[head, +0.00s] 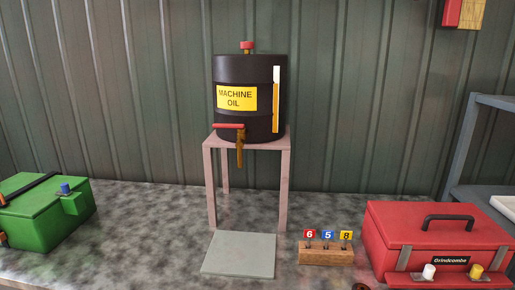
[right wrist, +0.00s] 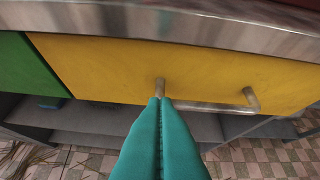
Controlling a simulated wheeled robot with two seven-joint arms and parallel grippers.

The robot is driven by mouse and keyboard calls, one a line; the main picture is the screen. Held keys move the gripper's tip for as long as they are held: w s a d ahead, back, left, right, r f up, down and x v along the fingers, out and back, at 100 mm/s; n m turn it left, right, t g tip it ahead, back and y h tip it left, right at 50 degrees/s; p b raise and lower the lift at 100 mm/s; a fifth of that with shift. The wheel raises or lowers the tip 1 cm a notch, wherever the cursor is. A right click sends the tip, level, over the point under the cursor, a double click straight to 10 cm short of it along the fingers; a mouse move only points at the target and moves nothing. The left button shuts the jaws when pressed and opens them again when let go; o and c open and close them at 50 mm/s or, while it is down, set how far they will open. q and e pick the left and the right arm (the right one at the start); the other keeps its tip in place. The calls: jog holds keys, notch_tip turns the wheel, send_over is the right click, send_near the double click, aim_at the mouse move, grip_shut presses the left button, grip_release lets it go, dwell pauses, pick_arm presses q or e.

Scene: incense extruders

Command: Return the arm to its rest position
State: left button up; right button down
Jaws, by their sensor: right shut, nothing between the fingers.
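My right gripper (right wrist: 160,101) shows in the right wrist view as two teal fingers pressed together, with nothing between them. Its tips overlap the left end of a metal bar handle (right wrist: 215,106) on a yellow drawer front (right wrist: 190,75). I cannot tell whether the tips touch the handle. The drawer front sits under the worktop's metal edge (right wrist: 200,20). Neither gripper shows in the head view.
The worktop (head: 130,240) bears a black machine oil drum (head: 240,75) on a pink stand (head: 287,180), a grey plate (head: 240,255), a wooden block (head: 325,256) with numbered tags, a red box (head: 410,220) and a green box (head: 40,215). A grey shelf (head: 465,140) stands right.

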jog(key=s+a+f+n+g+y, duration=0.1)
jog(key=s+a+f+g, duration=0.25)
jog(key=s+a, duration=0.25)
jog(key=s+a+f+n+g, duration=0.1)
jog(key=s+a+f+g, duration=0.1)
jog(key=s+a+g, duration=0.35)
jog(key=s+a+f+p, duration=0.1)
jog(key=s+f, duration=0.1)
jog(key=f, duration=1.1)
jog(key=s+f, duration=0.2)
jog(key=f, duration=1.2)
jog(key=s+d+f, duration=0.2)
jog(key=s+f, duration=1.1)
jog(key=s, duration=0.2)
jog(key=shift+d+n+g+p, duration=0.3)
jog(key=shift+d+p, duration=0.05)
jog(key=shift+p, duration=0.05)
